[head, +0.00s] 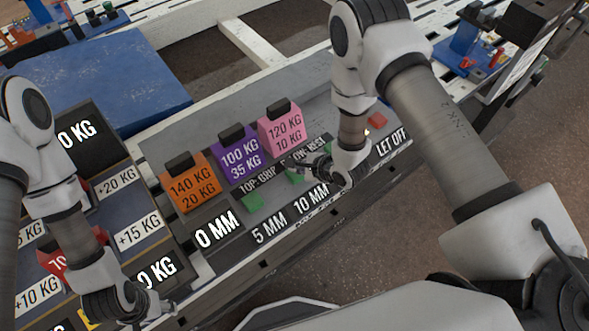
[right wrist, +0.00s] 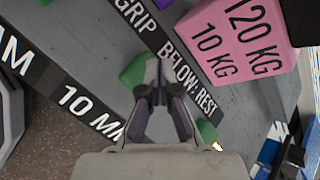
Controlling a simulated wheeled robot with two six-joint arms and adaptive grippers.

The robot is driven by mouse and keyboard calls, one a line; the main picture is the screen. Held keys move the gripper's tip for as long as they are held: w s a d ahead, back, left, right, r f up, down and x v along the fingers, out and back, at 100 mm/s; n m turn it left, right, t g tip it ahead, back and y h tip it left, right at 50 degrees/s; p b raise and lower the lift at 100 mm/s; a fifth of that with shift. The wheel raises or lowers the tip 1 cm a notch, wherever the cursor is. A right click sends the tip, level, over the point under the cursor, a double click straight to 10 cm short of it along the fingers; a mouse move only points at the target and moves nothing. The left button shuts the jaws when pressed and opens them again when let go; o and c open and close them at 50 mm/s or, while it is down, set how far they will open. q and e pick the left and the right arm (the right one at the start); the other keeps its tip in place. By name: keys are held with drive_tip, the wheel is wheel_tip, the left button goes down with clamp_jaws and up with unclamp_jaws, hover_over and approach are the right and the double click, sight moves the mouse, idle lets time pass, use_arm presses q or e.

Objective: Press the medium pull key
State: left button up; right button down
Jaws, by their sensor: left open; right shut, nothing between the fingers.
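Several small green blocks sit in a row on a grey panel, one (head: 252,200) by the 5 MM label and one (head: 295,177) by the 10 MM label. In the right wrist view, the shut, empty fingers of my right gripper (right wrist: 156,82) overlap the right edge of a green block (right wrist: 134,72); contact cannot be told. Another green block (right wrist: 207,130) is right of the fingers. No block reads "medium pull". My left gripper (head: 153,307) is open and empty at the lower left, over the panel's front edge.
Orange (head: 190,182), purple (head: 238,152) and pink (head: 282,128) weight blocks with black tops stand behind the green row. A red block (head: 377,119) is near the LET OFF label (head: 391,143). A blue plate (head: 100,80) lies at the upper left.

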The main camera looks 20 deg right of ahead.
use_arm(q)
drive_tip(key=shift+r, duration=0.5)
use_arm(e)
drive_tip(key=shift+r, duration=0.55)
use_arm(q)
wheel_tip(320, 180, up, 6)
drive_tip(key=p, duration=0.6)
drive_tip(key=shift+f, duration=0.25)
use_arm(e)
wheel_tip(320, 180, up, 6)
drive_tip(key=shift+d, duration=0.15)
